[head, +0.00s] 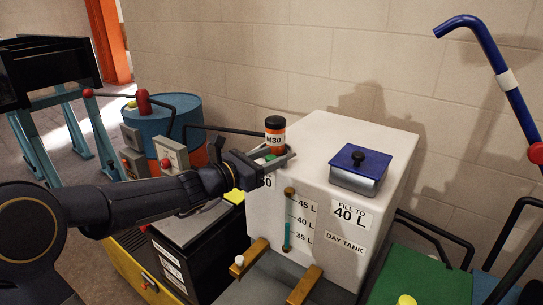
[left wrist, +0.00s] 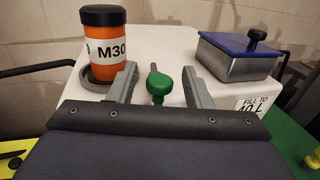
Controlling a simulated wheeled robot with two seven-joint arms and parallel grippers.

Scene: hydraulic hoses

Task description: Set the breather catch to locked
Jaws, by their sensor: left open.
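The breather (left wrist: 104,45) is an orange canister with a black cap and an M30 label, standing on top of the white day tank (head: 330,130). In the head view the breather (head: 275,135) is just behind my left gripper (head: 272,160). My left gripper (left wrist: 158,70) is open, with one finger on each side of the catch. I cannot tell whether the fingers touch it. In the head view the arm mostly hides the catch.
A blue-lidded metal box (head: 361,168) sits on the tank top, right of the catch. A sight gauge (head: 288,220) and brass fittings are on the tank front. A blue drum (head: 165,122) stands at left. A bent blue pipe (head: 490,60) rises at right.

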